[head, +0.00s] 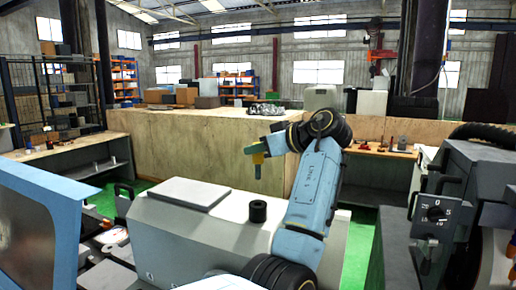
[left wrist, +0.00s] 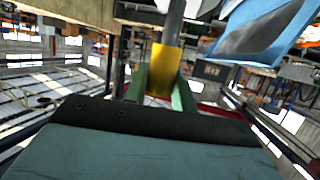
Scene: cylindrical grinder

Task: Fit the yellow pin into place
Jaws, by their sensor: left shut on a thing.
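My left gripper (head: 258,151) is shut on the yellow pin (head: 257,159) and holds it upright in the air, tip down. In the left wrist view the yellow pin (left wrist: 163,68) sits between the two green fingers (left wrist: 161,88), with a grey shaft running on from it. A black ring-shaped holder (head: 258,211) stands on the pale machine housing (head: 200,235). In the head view the pin is above the ring and apart from it. The ring is not clearly seen in the left wrist view. My right gripper is not in view.
A flat grey plate (head: 188,193) lies on the housing left of the ring. A blue panel (head: 45,205) stands at the left, and a dark machine with a dial (head: 436,215) at the right. A large wooden crate (head: 190,145) is behind.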

